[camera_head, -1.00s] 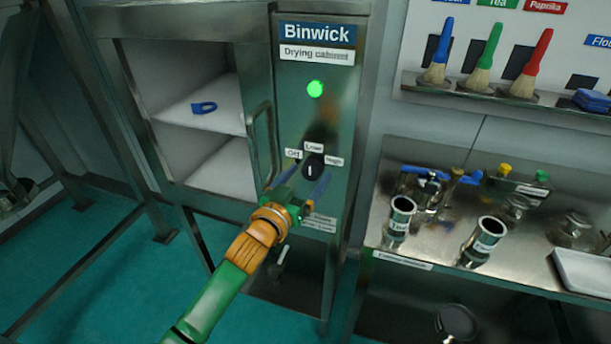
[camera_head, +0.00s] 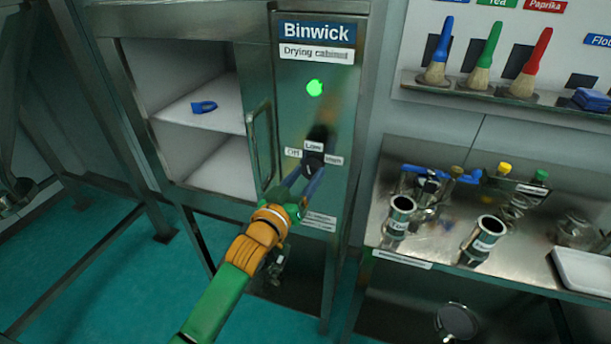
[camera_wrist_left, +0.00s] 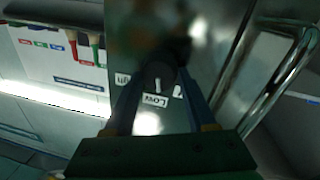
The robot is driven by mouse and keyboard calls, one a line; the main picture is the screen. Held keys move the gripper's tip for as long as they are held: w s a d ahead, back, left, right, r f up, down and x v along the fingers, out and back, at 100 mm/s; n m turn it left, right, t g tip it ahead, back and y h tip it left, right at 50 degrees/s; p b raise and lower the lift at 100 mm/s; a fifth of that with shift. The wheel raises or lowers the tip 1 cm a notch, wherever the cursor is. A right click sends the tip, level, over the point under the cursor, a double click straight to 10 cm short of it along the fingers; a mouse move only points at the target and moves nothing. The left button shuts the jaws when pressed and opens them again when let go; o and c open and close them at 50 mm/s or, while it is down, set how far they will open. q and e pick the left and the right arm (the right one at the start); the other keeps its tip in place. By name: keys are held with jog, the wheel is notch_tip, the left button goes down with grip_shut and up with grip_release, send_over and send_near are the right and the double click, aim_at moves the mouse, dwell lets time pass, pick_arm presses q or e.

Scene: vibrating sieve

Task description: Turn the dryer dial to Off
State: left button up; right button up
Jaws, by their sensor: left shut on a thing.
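The dryer dial (camera_head: 311,160) is a dark round knob on the front panel of the drying cabinet (camera_head: 318,84). The labels Off (camera_head: 293,153), Low (camera_head: 313,146) and High, partly hidden, sit around it. My left gripper (camera_head: 310,172) is shut on the dial, with one blue finger on each side. The wrist view also shows the dial (camera_wrist_left: 158,74) between the fingers, with the panel upside down; its white mark points towards the Low label (camera_wrist_left: 155,100). My right gripper is not in view.
A green lamp (camera_head: 315,88) glows above the dial. The cabinet's upright handle (camera_head: 262,150) is just left of my gripper. A blue item (camera_head: 204,107) lies on the cabinet shelf. A metal bench (camera_head: 403,264) with cups and jars stands at the right.

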pick_arm(q)
jog(key=n, duration=0.4)
jog(key=shift+f+n+t, duration=0.1)
jog(key=shift+n+t, duration=0.2)
jog(key=shift+n, duration=0.1)
jog(key=shift+f+n+t+y, duration=0.1)
jog(key=shift+n+t+y, duration=0.3)
jog(key=shift+n, duration=2.3)
jog(key=o, duration=1.4)
jog(key=shift+c, duration=0.2)
jog(key=shift+s, duration=0.1)
jog(key=v, duration=0.6)
jog(key=shift+s, duration=0.45)
jog(key=shift+a+f, duration=0.15)
jog(key=shift+f, duration=0.05)
